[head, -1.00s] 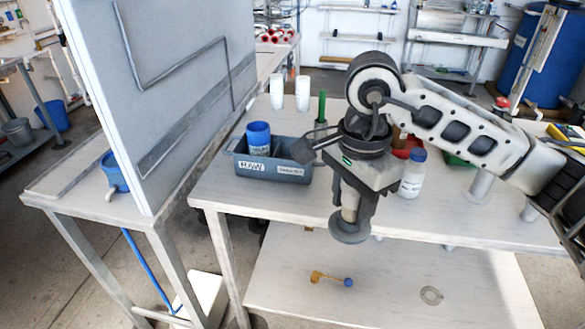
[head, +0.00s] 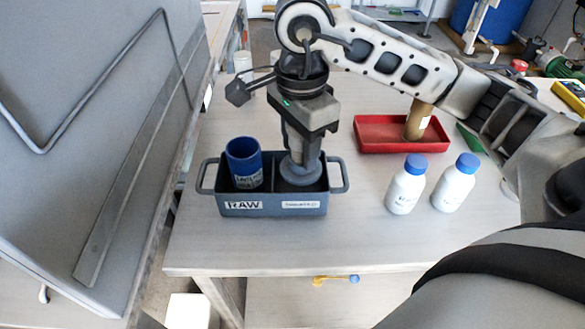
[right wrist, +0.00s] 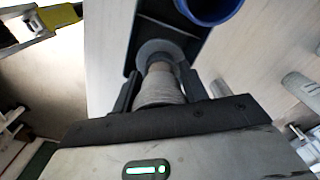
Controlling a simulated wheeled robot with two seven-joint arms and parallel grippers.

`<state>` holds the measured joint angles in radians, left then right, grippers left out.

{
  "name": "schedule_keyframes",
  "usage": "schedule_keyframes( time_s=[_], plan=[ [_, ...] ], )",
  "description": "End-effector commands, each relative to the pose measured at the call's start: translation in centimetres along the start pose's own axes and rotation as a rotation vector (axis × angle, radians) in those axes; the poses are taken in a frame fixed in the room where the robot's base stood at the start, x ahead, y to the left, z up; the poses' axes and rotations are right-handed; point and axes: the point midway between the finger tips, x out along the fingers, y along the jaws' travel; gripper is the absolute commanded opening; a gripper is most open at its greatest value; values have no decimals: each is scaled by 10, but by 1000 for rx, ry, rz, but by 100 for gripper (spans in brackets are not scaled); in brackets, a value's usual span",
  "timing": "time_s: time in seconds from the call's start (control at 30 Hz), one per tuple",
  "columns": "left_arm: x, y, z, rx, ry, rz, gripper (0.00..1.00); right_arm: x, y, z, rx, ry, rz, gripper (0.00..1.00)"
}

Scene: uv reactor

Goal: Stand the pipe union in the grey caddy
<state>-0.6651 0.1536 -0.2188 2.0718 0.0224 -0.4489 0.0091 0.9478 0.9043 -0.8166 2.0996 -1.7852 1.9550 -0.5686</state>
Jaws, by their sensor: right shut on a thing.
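The pipe union (head: 300,172) is a grey fitting with a wide round flange at its lower end. My right gripper (head: 302,140) is shut on its upper part and holds it upright, flange down. The flange is at the right compartment of the grey caddy (head: 245,208); I cannot tell whether it touches the compartment floor. In the right wrist view the union (right wrist: 160,85) sits between both fingers, with the dark compartment around its flange. A blue cup (head: 244,165) stands in the caddy's left compartment, labelled RAW. My left gripper is out of view.
Two white bottles with blue caps (head: 406,185) (head: 455,183) stand right of the caddy. A red tray (head: 380,134) with a brown cylinder (head: 418,120) lies behind them. A large grey panel (head: 90,120) rises at the left. The table front is clear.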

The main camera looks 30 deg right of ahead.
Motion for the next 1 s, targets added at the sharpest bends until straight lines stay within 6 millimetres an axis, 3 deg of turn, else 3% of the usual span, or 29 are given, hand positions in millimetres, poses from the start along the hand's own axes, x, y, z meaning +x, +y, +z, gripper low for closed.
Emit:
schedule_keyframes(
  time_s=[0.5,0.87,0.9,0.93,1.0],
  plan=[
    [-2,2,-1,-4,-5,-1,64,60,0,-1,1,1,1,15],
    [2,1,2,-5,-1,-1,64,67,-1,0,0,1,-4,15],
    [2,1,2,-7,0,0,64,67,0,0,0,1,-3,46],
    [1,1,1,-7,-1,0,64,66,0,0,0,1,-3,52],
    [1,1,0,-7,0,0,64,65,0,0,0,1,-2,52]
  ],
)
